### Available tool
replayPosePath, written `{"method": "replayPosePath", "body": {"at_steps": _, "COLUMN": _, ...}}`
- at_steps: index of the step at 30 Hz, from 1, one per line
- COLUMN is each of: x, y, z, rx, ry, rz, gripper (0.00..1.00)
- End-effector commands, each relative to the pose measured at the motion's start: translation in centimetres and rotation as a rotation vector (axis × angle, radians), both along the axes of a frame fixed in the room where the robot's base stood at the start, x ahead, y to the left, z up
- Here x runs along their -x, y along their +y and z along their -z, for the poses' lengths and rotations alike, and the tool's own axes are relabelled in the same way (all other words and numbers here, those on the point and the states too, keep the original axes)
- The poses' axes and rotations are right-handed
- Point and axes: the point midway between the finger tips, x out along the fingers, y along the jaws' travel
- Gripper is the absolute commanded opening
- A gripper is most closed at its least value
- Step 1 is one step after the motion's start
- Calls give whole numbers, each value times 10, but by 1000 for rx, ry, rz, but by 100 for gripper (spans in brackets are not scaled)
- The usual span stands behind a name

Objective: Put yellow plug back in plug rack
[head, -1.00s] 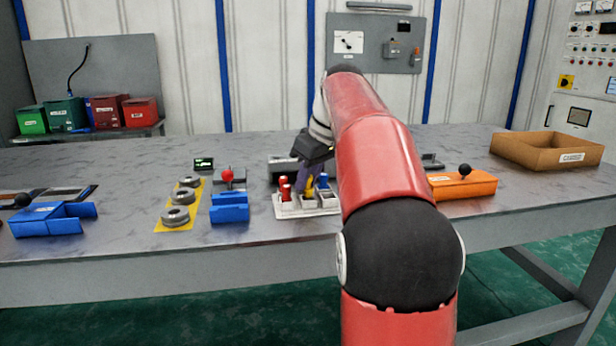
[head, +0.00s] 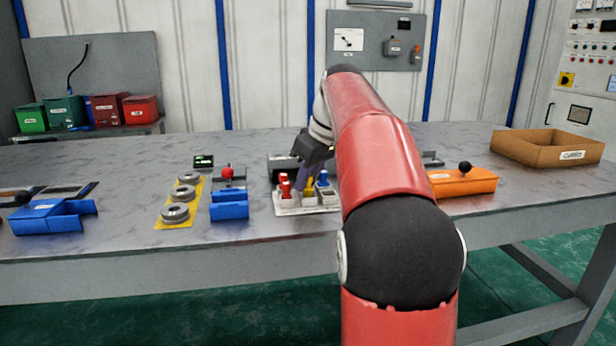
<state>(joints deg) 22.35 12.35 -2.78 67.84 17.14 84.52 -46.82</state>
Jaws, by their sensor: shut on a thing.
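The plug rack (head: 290,211) is a white block with sockets on the grey bench, left of my red arm. A red plug (head: 285,187) stands in its left part and a blue plug (head: 323,180) in its right part. The yellow plug (head: 308,186) shows between them, just under my gripper (head: 307,178). My gripper points down over the rack and is shut on the yellow plug. The plug's lower end is at a middle socket; I cannot tell whether it is inside or just above it. My arm hides the area right of the rack.
A blue holder (head: 229,205) with a red-knobbed lever and a yellow strip with grey rings (head: 176,213) lie left of the rack. A dark box (head: 284,168) is behind it. An orange block (head: 465,183) and cardboard tray (head: 545,148) stand right.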

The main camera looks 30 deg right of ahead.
Motion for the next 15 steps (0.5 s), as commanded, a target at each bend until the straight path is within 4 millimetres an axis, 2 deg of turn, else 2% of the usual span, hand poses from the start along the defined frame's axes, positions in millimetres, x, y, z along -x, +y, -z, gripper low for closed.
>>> {"method": "replayPosePath", "body": {"at_steps": 15, "x": 0, "y": 0, "z": 8, "rx": 0, "ry": 0, "rz": 0, "gripper": 1}}
